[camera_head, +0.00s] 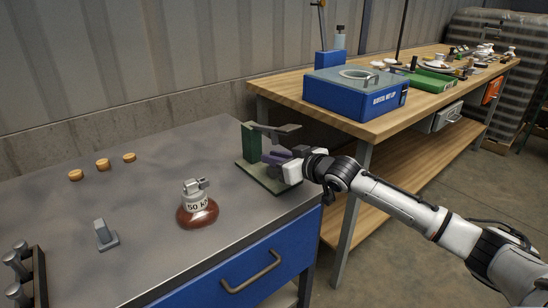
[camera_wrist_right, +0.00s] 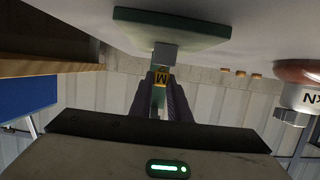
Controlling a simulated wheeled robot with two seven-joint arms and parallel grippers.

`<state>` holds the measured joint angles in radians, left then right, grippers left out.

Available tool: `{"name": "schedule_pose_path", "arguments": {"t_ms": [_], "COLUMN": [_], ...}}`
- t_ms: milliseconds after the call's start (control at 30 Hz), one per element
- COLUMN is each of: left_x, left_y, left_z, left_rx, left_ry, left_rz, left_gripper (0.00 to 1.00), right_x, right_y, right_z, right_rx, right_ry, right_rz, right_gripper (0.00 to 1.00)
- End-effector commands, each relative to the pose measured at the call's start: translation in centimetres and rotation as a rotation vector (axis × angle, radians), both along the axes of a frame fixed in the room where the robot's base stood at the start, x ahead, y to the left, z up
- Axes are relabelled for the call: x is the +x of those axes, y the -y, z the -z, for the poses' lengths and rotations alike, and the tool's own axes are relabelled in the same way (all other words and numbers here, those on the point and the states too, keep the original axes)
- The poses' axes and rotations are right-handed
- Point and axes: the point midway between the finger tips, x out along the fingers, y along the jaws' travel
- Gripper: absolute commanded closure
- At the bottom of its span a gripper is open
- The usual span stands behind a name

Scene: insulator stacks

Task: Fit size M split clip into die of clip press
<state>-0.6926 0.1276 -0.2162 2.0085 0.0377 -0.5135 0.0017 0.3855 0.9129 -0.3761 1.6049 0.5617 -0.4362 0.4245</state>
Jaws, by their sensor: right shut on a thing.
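The green clip press (camera_head: 251,143) stands near the right end of the grey-topped bench, with a flat base plate and a grey lever above. My right gripper (camera_head: 274,158) is at the press, its purple fingers below the lever and over the base. In the right wrist view, its fingers (camera_wrist_right: 160,98) are shut on a small piece with a yellow M label, the size M split clip (camera_wrist_right: 161,78). Just beyond the clip is a grey block, seemingly the die (camera_wrist_right: 165,54), by the green base plate (camera_wrist_right: 172,18). I cannot tell whether clip and die touch. My left gripper is out of view.
A brown insulator marked 50 kN (camera_head: 197,212) stands left of the press. A grey metal piece (camera_head: 106,236), several small tan discs (camera_head: 102,164) and a dark rack (camera_head: 38,277) lie farther left. A wooden bench (camera_head: 432,110) with a blue machine (camera_head: 352,92) is at right.

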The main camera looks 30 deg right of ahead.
Motion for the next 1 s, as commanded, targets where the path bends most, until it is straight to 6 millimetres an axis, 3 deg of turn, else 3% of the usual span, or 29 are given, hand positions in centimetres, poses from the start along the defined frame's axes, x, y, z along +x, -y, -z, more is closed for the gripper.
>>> {"name": "schedule_pose_path", "arguments": {"t_ms": [167,200,300,667,1000], "left_x": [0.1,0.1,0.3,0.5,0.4], "left_y": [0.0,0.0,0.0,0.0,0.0], "left_z": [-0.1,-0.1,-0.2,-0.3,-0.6], "left_rx": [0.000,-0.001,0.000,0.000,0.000], "left_ry": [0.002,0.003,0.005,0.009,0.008], "left_rz": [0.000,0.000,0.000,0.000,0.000], "left_gripper": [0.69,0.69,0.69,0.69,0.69], "right_x": [0.0,0.0,0.0,-0.4,-5.0], "right_y": [0.0,0.0,0.0,0.0,0.3], "right_z": [0.0,0.0,0.0,0.0,-1.3], "right_rx": [0.000,0.000,0.000,0.000,-0.003], "right_ry": [0.000,0.000,0.000,-0.002,-0.005], "right_rz": [0.000,0.000,0.000,0.000,-0.002], "right_gripper": [1.00,0.77,0.62,0.62,0.62]}}
